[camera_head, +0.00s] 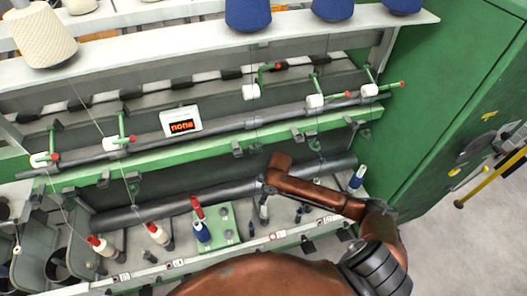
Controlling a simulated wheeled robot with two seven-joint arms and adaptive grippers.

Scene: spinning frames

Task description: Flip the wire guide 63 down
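The wire guide numbered 63 cannot be picked out, as no readable numbers show on the guides. Small dark clips (238,149) sit along the green rail (215,140). Green arms with white rollers and red tips stand above it, one at the left (45,158), one near the middle (251,91) and one at the right (370,90). My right arm reaches in from the lower right. Its gripper (264,211) points down in front of the lower rail, near the spindles. It is small and partly blended with the parts behind, so its opening is unclear. My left gripper is out of view.
A small display (181,121) reads "none". A green block (222,228) with a blue bobbin (202,232) and red-topped bobbins stand on the lower ledge. A blue-and-white bobbin (357,178) stands at the right. A green cabinet (450,80) closes the right side. Large yarn cones line the top shelf (170,48).

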